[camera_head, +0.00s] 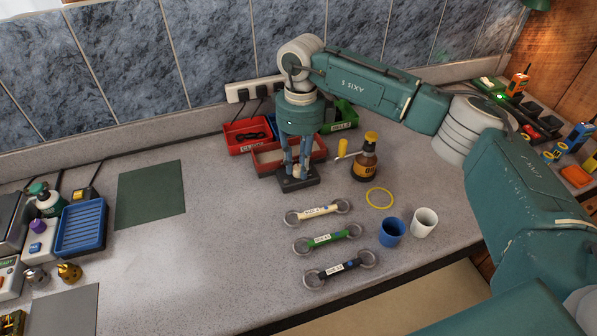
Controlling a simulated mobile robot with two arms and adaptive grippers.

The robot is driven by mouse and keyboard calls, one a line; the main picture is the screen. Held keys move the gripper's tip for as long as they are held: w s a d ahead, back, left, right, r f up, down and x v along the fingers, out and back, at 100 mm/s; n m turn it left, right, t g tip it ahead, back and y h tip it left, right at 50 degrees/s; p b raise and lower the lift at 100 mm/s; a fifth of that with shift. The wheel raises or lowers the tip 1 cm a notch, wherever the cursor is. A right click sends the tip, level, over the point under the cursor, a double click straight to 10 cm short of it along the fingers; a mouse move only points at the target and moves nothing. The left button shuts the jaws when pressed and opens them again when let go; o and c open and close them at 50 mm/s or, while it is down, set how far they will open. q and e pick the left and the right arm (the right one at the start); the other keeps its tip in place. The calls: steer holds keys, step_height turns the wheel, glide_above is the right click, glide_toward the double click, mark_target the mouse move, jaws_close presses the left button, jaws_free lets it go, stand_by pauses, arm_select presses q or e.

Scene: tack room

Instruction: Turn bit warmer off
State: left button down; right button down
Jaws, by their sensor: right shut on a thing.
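My right gripper (298,172) points straight down above the middle of the counter. Its fingers are shut on a small dark block (290,185) that sits at or very near the counter surface. The fingers cover most of the block's top, so I cannot see a switch on it. I cannot tell whether this block is the bit warmer or a part of it. Three bits with ring ends, one cream (318,211), one green (326,239) and one black (338,270), lie in front of it. My left gripper is not in view.
Red bins (246,137) and a green bin (346,112) stand behind the gripper. A brown bottle (365,163), a yellow ring (379,198), a blue cup (391,232) and a white cup (424,222) are to the right. A blue tray (81,228) is at left.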

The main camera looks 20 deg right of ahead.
mark_target(300, 166)
steer(key=shift+f+n+b, duration=0.1)
steer(key=shift+n+b, duration=0.65)
steer(key=shift+n, duration=0.35)
steer(key=c, duration=1.8)
jaws_free()
steer(key=shift+d, duration=0.1)
steer(key=shift+r, duration=0.2)
step_height(300, 166, up, 12)
steer(key=shift+w+d, duration=0.15)
steer(key=shift+w, duration=0.05)
steer(key=shift+f, duration=0.2)
